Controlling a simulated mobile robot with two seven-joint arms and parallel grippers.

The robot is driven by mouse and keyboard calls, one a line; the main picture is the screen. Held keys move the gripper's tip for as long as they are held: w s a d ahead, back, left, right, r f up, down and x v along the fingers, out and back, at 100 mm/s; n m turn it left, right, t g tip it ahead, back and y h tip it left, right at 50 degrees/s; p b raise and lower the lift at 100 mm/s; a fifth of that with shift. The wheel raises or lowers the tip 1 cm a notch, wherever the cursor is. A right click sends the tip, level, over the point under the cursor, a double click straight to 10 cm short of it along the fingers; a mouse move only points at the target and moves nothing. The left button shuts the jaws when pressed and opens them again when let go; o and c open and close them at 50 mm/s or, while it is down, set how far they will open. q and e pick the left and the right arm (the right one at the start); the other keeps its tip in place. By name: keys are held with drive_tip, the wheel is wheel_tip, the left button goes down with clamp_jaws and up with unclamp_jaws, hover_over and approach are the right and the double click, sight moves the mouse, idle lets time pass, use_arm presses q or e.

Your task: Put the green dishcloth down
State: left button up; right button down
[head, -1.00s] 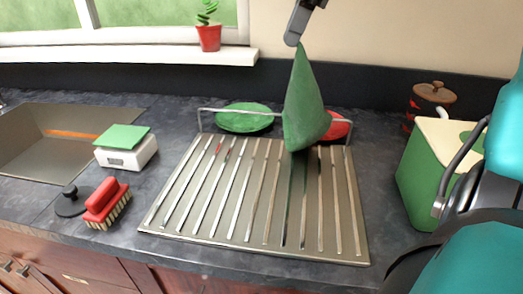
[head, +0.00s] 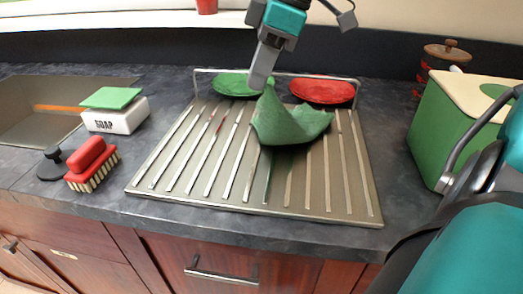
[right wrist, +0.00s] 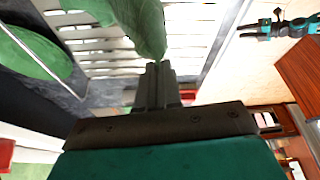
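The green dishcloth (head: 290,125) is bunched over the middle of the ribbed metal draining board (head: 160,190), with one corner pulled up to a peak. Its lower part appears to rest on the ribs. My right gripper (head: 260,80) comes down from above, its fingertips at this peak. In the right wrist view, the fingers (right wrist: 158,85) are close together, with the dishcloth (right wrist: 137,25) hanging from their tips. The exact pinch is small and partly hidden. My left gripper cannot be made out in either view.
A wire rail behind the board holds a green plate (head: 235,84) and a red plate (head: 322,91). A green container (head: 445,130) stands to the right. A soap box (head: 115,118), a red brush (head: 92,163) and the sink are to the left.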

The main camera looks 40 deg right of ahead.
drive_tip(key=s+a+f+b, duration=0.1)
drive_tip(key=a+f+b, duration=0.1)
drive_tip(key=a+f, duration=0.1)
drive_tip(key=s+a+f+b, duration=0.2)
drive_tip(key=a+f, duration=0.2)
drive_tip(key=s+a+f+b, duration=0.1)
drive_tip(key=a+f+b, duration=0.1)
drive_tip(key=a+f, duration=0.2)
drive_tip(key=shift+s, duration=0.25)
drive_tip(key=shift+s+a+f, duration=0.2)
drive_tip(key=shift+a+f, duration=0.1)
drive_tip(key=shift+a, duration=0.15)
drive_tip(key=c, duration=0.9)
unclamp_jaws()
drive_tip(key=shift+r, duration=0.1)
